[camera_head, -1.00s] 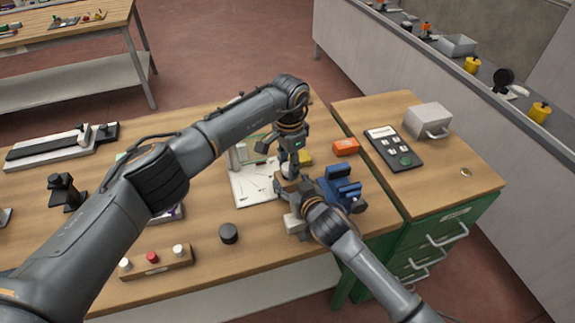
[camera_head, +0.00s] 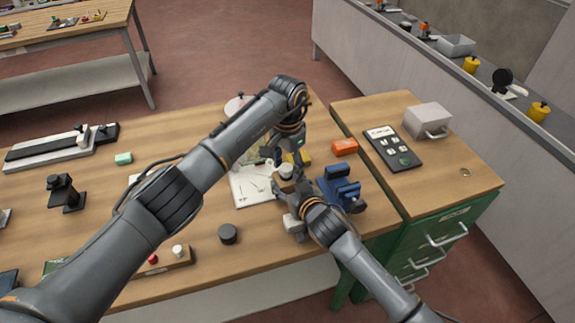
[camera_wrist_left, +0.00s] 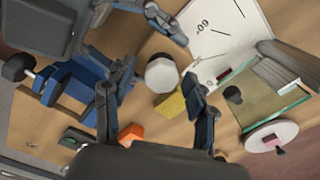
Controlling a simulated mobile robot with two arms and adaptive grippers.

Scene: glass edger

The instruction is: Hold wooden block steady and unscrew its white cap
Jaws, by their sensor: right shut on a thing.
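The wooden block (camera_head: 287,185) is low in front of the blue vise, with its white cap (camera_head: 286,170) on top, facing up. My right gripper (camera_head: 286,194) is shut on the block; its fingers partly hide it. The white cap also shows in the left wrist view (camera_wrist_left: 162,76), between and beyond my left fingertips. My left gripper (camera_wrist_left: 153,98) is open and empty, apart from the cap. In the head view my left gripper (camera_head: 286,153) is just above and behind the cap. Part of the right gripper (camera_wrist_left: 122,75) shows beside the cap in the wrist view.
A blue vise (camera_head: 340,187) stands right of the block. A yellow block (camera_head: 299,159), an orange box (camera_head: 345,146) and a white drawing sheet (camera_head: 250,188) lie close by. A black puck (camera_head: 228,234) is nearer. The left arm covers much of the table's middle.

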